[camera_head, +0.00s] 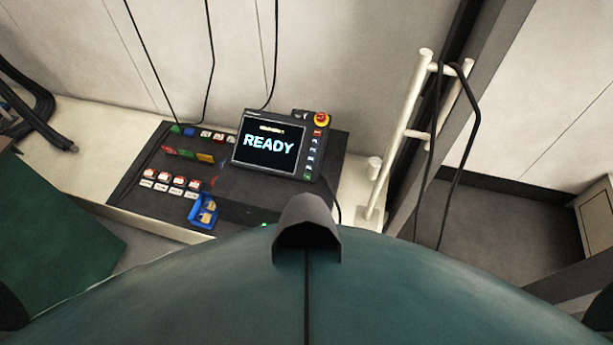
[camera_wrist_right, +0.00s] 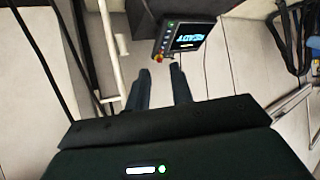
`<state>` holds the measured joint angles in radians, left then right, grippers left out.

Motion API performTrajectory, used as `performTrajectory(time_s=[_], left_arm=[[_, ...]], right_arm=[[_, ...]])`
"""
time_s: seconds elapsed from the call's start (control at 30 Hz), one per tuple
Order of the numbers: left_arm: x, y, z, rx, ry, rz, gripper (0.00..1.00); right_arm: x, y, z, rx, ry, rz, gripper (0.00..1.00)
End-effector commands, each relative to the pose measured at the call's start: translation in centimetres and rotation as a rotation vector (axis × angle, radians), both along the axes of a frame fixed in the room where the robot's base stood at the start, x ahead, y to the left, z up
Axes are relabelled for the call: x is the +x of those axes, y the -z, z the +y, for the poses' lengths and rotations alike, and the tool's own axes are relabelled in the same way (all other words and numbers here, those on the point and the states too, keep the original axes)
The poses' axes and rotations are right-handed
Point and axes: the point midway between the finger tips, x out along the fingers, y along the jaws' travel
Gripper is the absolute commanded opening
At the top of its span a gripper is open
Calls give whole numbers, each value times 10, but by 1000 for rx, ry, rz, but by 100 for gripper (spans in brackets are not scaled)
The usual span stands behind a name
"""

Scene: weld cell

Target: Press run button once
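A black control pendant (camera_head: 238,148) with a lit screen reading READY (camera_head: 268,142) stands tilted on the dark console. A column of small buttons (camera_head: 312,151) runs down its right side, with a green button (camera_head: 307,177) at the bottom. Labels are too small to read, so I cannot tell which is run. A red emergency stop (camera_head: 321,118) sits at the top right corner. In the right wrist view the pendant (camera_wrist_right: 186,36) appears upside down beyond my right gripper (camera_wrist_right: 163,72). Its two dark fingers are apart and empty, with nothing between them. My left gripper is not in view.
The console (camera_head: 250,190) also holds coloured parts, a row of red and white items (camera_head: 172,180) and a blue bin (camera_head: 203,211). A pale rail frame (camera_head: 399,135) with hanging cables stands right of the pendant. A green surface (camera_head: 55,245) lies at left.

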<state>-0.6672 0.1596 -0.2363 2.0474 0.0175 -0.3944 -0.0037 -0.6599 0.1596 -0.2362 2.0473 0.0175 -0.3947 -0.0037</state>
Motion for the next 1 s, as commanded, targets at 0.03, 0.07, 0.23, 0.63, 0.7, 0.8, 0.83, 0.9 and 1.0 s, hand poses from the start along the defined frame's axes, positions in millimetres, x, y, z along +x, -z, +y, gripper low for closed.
performTrajectory(time_s=[0.03,0.07,0.23,0.63,0.7,0.8,0.83,0.9,1.0], left_arm=[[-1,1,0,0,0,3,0],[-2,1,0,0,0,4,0],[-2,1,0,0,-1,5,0],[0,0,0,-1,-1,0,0],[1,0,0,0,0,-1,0],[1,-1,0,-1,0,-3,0],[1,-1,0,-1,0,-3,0],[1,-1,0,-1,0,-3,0],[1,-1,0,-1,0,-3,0]], right_arm=[[0,0,0,0,0,0,18],[0,0,0,0,0,0,16],[0,0,0,0,0,0,2],[-4,2,0,0,-1,9,0],[-5,3,0,0,0,12,0],[-6,3,0,0,0,13,0],[-6,3,0,0,0,13,0],[-6,3,0,0,0,13,0],[-5,3,0,0,0,13,0]])
